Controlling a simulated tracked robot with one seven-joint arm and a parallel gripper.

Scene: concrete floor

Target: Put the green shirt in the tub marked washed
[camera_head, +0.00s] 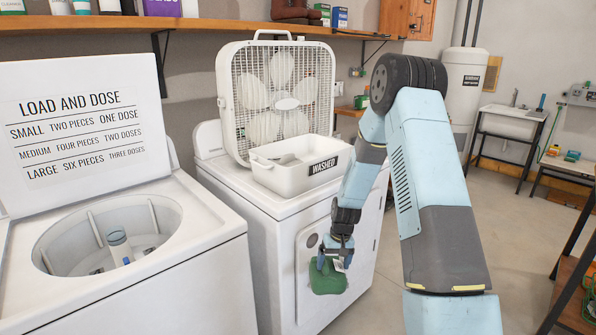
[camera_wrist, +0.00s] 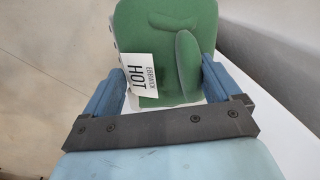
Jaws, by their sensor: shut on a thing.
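The green shirt (camera_head: 327,277) hangs as a small folded piece from my gripper (camera_head: 335,250), in front of the dryer's front face. In the wrist view the shirt (camera_wrist: 165,40) is between the two blue fingers of my gripper (camera_wrist: 160,88), which are shut on it. A white tag (camera_wrist: 138,75) on it reads HOT, with smaller print beside that. The white tub marked WASHED (camera_head: 290,184) stands on top of the dryer, higher than the shirt and to its upper left. Part of the tub's inside shows, with something greyish in it that I cannot make out.
A white box fan (camera_head: 283,95) stands behind the tub. The open washer (camera_head: 105,235), its lid raised, is at the left. A shelf (camera_head: 200,27) with bottles and boxes runs above. A sink (camera_head: 510,122) is at the right. The floor to the right is partly clear.

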